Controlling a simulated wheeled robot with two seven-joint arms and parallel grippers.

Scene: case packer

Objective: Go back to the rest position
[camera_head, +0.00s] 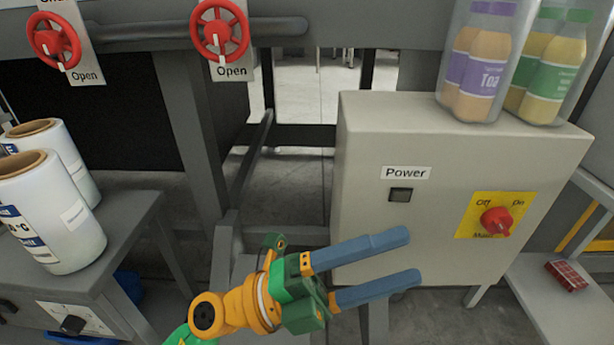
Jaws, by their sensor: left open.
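My left gripper (412,262) is in the lower middle of the head view. Its two blue fingers are apart with nothing between them, and they point right across the front of the grey power box (350,160). I cannot tell whether the fingers touch the box. The box carries a "Power" label (406,173) above a small dark square indicator. On its right is a red rotary knob (496,221) on a yellow plate marked Off and On. My right gripper is not in view.
Two red valve wheels (220,32) (53,40) are on the grey frame above. Bottles (482,60) in clear packs stand on the box. White film rolls (48,212) stand on a grey table at left. A red item (566,275) lies on a low shelf at right.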

